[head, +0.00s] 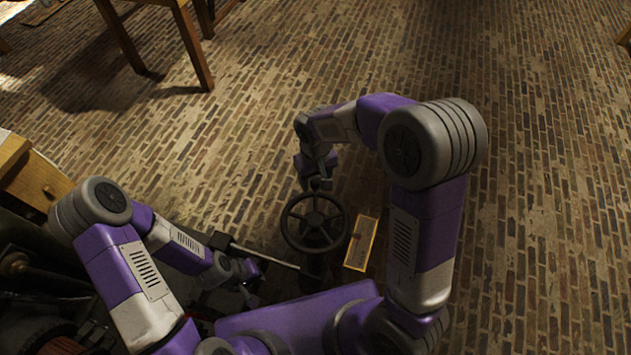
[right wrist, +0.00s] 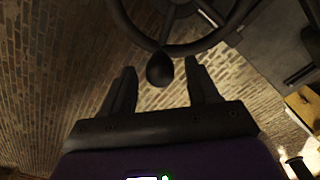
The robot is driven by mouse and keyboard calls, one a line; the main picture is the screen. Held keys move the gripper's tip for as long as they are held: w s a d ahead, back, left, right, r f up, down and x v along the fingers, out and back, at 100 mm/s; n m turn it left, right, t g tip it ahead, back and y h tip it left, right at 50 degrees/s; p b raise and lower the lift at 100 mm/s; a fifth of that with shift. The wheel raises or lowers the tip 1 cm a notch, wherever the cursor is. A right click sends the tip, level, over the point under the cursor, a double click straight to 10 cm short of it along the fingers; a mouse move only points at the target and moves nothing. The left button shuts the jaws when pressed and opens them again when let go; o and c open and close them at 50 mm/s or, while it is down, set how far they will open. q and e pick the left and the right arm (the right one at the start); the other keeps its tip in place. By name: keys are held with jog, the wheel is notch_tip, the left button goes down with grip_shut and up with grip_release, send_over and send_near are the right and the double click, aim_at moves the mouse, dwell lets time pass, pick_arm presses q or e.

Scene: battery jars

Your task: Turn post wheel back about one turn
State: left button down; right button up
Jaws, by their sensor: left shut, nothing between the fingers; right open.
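The dark, spoked post wheel (head: 314,219) stands in front of my body in the head view. Part of its rim (right wrist: 185,47) crosses the top of the right wrist view. A dark rounded knob (right wrist: 160,70) sits at the rim. My right gripper (head: 318,184) is at the wheel's far edge. In the right wrist view its fingers (right wrist: 162,82) are open, with the knob between their tips; I see gaps on both sides. My left gripper (head: 251,291) is shut and empty, low and left of the wheel, apart from it.
A yellow-edged plate (head: 362,243) is right of the wheel. A pale rod (head: 265,256) runs between the left arm and the wheel. Dark machinery (head: 40,285) and a wooden drawer unit (head: 35,178) stand at the left. Brick floor is open beyond and right.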

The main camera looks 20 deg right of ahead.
jog(key=shift+f, duration=0.65)
grip_shut()
